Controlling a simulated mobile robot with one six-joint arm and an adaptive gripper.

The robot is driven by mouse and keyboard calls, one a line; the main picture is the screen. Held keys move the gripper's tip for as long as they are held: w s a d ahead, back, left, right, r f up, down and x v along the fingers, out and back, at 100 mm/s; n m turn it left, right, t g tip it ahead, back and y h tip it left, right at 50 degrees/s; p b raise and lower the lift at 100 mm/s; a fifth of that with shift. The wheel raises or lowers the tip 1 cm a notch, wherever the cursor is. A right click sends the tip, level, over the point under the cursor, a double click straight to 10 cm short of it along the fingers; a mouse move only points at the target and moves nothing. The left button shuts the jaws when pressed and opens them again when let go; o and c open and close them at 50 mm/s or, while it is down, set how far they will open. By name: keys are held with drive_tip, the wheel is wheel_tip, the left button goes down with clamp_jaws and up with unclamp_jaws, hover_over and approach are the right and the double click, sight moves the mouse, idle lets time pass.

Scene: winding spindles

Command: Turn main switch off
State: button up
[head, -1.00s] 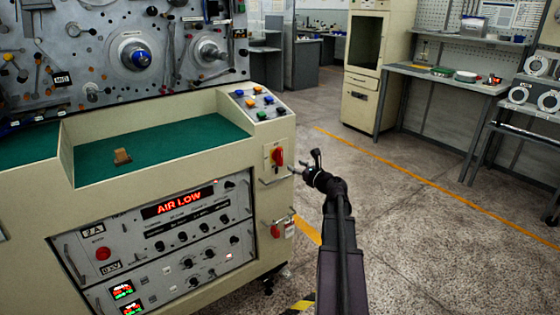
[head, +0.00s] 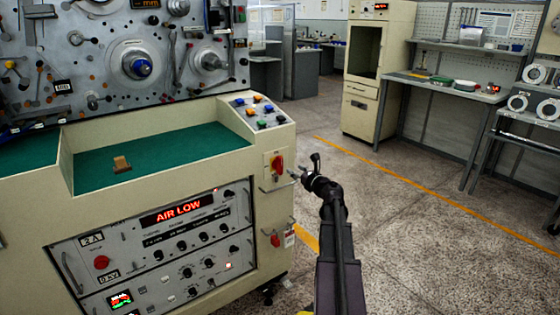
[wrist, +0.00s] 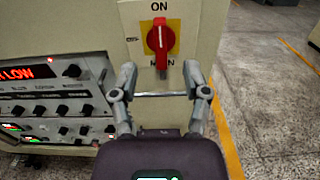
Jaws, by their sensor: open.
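The main switch (head: 277,163) is a red rotary handle on a yellow plate, on the right end of the cream machine's front. In the wrist view the red handle (wrist: 160,38) stands nearly upright, with "ON" above it and a partly covered label reading like "MAIN" below it. My gripper (head: 298,174) is just to the right of the switch in the head view. In the wrist view my gripper (wrist: 160,80) is open, its two fingers apart and below the handle to either side. It appears empty and not touching the handle.
A metal bar handle (wrist: 163,95) runs across the panel below the switch, near the fingers. The control panel (head: 150,250) shows "AIR LOW". A small red item (head: 275,240) hangs lower on the machine. Open floor (head: 420,240) lies to the right.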

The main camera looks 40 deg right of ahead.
sight(282, 160)
drive_tip(key=w, duration=1)
drive_tip(key=shift+w, duration=0.25)
clamp_jaws()
